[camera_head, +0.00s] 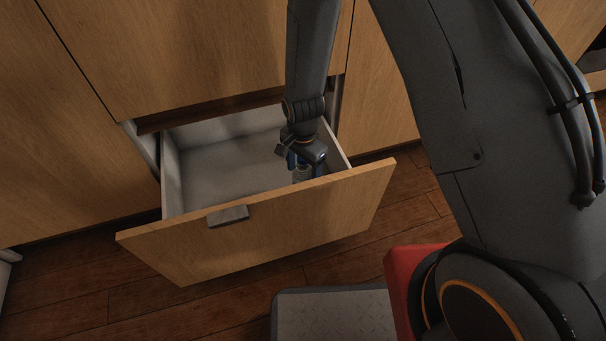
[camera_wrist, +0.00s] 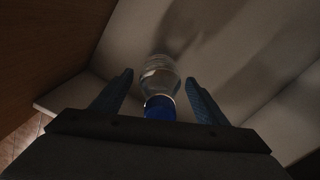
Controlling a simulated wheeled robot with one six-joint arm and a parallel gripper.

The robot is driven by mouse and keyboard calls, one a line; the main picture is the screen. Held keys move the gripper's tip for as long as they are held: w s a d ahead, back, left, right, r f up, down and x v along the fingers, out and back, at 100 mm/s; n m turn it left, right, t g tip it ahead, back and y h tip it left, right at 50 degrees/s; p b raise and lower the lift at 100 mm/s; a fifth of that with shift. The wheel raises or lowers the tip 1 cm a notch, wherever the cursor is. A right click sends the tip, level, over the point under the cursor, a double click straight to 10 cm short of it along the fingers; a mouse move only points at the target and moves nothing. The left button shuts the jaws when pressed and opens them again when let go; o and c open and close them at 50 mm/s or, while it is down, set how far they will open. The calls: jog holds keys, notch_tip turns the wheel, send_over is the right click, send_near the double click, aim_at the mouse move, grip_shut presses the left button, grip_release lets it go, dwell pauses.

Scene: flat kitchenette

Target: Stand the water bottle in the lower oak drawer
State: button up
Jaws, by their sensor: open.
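The lower oak drawer (camera_head: 200,247) is pulled open, with a pale grey inside and a grey handle on its front. The water bottle (camera_wrist: 159,82) is clear with a blue cap and is inside the drawer. In the head view a small part of the bottle (camera_head: 301,174) shows below my gripper, near the drawer's front right; the front panel hides its base. My gripper (camera_head: 300,164) points down into the drawer. In the wrist view its fingers (camera_wrist: 160,92) are apart on either side of the bottle's cap end, with gaps visible. The bottle looks upright.
The drawer floor (camera_head: 215,178) to the left of the bottle is clear. Oak cabinet fronts (camera_head: 180,50) rise behind and beside the drawer. The drawer's right wall (camera_head: 338,150) is close to my gripper. Wooden floor (camera_head: 150,300) lies in front.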

notch_tip(320, 180, up, 10)
jog(key=p, duration=0.3)
jog(key=s+a+r+n, duration=0.2)
jog(key=s+r+n, duration=0.6)
jog(key=s+r, duration=0.3)
jog(key=s+a+r+n, duration=0.2)
jog(key=s+r+n, duration=0.6)
jog(key=s+r, duration=0.3)
jog(key=shift+s+r+y, duration=0.4)
jog(key=shift+r, duration=0.25)
jog(key=d+r+m+p, duration=0.3)
jog(key=d+r+p, duration=0.7)
jog(key=r+p, duration=0.3)
jog(key=d+r+m+p, duration=0.3)
jog(key=d+r+p, duration=0.8)
jog(key=r+p, duration=0.3)
jog(key=p, duration=0.2)
jog(key=shift+m+h+p, duration=0.3)
jog(key=shift+h+p, duration=0.1)
